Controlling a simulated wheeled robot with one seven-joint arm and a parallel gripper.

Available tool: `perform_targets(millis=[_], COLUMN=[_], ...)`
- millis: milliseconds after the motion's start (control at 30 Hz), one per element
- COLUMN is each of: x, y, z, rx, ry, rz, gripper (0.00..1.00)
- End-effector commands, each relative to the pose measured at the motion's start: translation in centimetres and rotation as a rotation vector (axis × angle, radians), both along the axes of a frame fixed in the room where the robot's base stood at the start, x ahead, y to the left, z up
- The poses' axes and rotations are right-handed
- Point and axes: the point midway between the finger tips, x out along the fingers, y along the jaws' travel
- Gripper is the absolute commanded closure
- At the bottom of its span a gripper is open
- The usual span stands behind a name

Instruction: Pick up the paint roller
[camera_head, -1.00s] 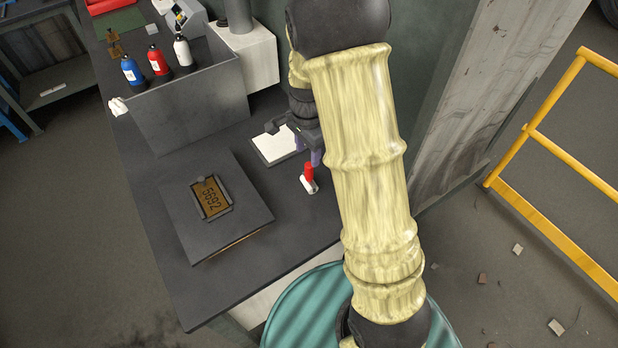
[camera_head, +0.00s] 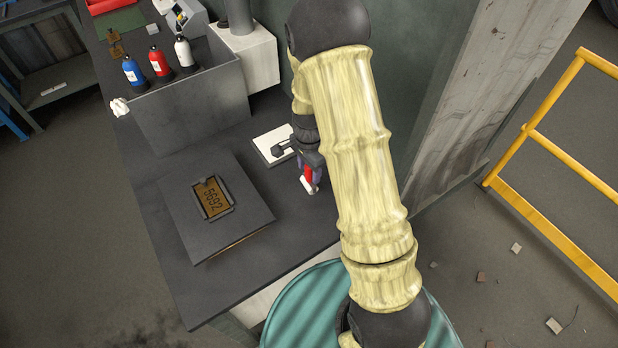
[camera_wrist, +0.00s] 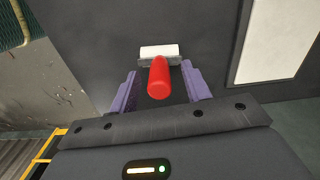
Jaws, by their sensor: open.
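The paint roller has a red handle and a white roller head. In the head view the paint roller (camera_head: 307,185) lies on the dark bench top, just below my gripper and partly hidden by it. In the wrist view the paint roller (camera_wrist: 159,78) sits between my two purple fingers, its red handle end towards me and the white head beyond the fingertips. My gripper (camera_wrist: 158,85) is open, with a finger on each side of the handle and gaps visible. In the head view my gripper (camera_head: 312,172) is mostly hidden by the arm.
A wall is close on the right.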

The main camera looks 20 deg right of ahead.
Motion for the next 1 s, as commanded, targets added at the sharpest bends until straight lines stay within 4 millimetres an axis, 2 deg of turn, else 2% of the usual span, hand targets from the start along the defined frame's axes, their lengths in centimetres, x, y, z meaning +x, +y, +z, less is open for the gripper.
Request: perform_targets(millis=[500, 533, 767, 1000], x=[0.01, 0.01, 0.01, 0.02], y=[0.03, 0.03, 0.03, 0.03], z=[-0.09, -0.08, -0.08, -0.05], rx=[0.0, 0.0, 0.0, 0.0], ry=[-0.001, -0.001, -0.001, -0.001], rz=[0.0, 0.0, 0.0, 0.0], gripper=[0.52, 0.54, 0.99, 1.0])
